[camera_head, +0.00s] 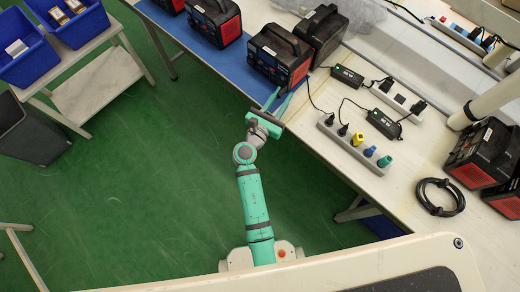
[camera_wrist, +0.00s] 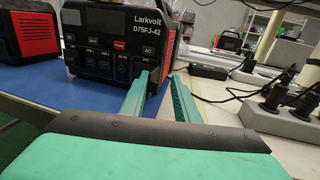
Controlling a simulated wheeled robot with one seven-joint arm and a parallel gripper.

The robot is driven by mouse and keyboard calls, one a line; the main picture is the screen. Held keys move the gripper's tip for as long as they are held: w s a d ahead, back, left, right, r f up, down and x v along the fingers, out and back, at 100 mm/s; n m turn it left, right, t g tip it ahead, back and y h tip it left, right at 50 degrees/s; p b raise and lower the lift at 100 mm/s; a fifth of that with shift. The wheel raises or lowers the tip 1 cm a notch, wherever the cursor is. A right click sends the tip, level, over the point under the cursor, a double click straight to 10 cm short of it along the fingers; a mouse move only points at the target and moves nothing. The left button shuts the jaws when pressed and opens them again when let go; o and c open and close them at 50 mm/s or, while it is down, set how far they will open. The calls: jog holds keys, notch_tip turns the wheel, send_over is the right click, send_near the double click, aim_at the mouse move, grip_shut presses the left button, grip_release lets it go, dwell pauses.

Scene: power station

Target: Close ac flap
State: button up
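A black and red power station (camera_head: 278,56) marked Larkvolt stands near the edge of the table, its front panel facing my gripper. In the wrist view the power station (camera_wrist: 100,50) shows its ports, display and an AC label at the right of the panel. My gripper (camera_head: 281,96) is at the table edge in front of that panel. In the wrist view my gripper (camera_wrist: 161,80) has its two fingers apart, with nothing seen held between them.
Another power station (camera_wrist: 22,35) stands to the left on the blue mat (camera_wrist: 40,78). A power strip (camera_head: 352,143) with plugs and cables, and black adapters (camera_head: 347,76), lie right of my gripper. A cable coil (camera_head: 440,197) lies farther right. Open green floor (camera_head: 160,190) is left of my arm.

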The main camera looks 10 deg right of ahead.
jog(key=shift+s+d+n+t+y, duration=0.15)
jog(key=shift+d+n+t+y, duration=0.15)
jog(key=shift+n+t+y, duration=0.6)
jog(key=shift+s+d+n+t+y, duration=0.15)
jog(key=shift+d+n+t+y, duration=0.2)
jog(key=shift+n+y, duration=0.6)
jog(key=s+a+f+m+y, duration=0.1)
jog(key=s+a+m, duration=0.3)
jog(key=s, duration=0.5)
jog(key=s+a+f+m+g+y, duration=0.1)
jog(key=s+a+m+y, duration=0.2)
jog(key=s+a+m, duration=0.2)
jog(key=s+a+f+m+y, duration=0.1)
jog(key=s+a+m+y, duration=0.2)
jog(key=s, duration=0.9)
jog(key=shift+s+a+f+m+g, duration=0.35)
jog(key=shift+a+m, duration=0.45)
jog(key=shift+m, duration=1.05)
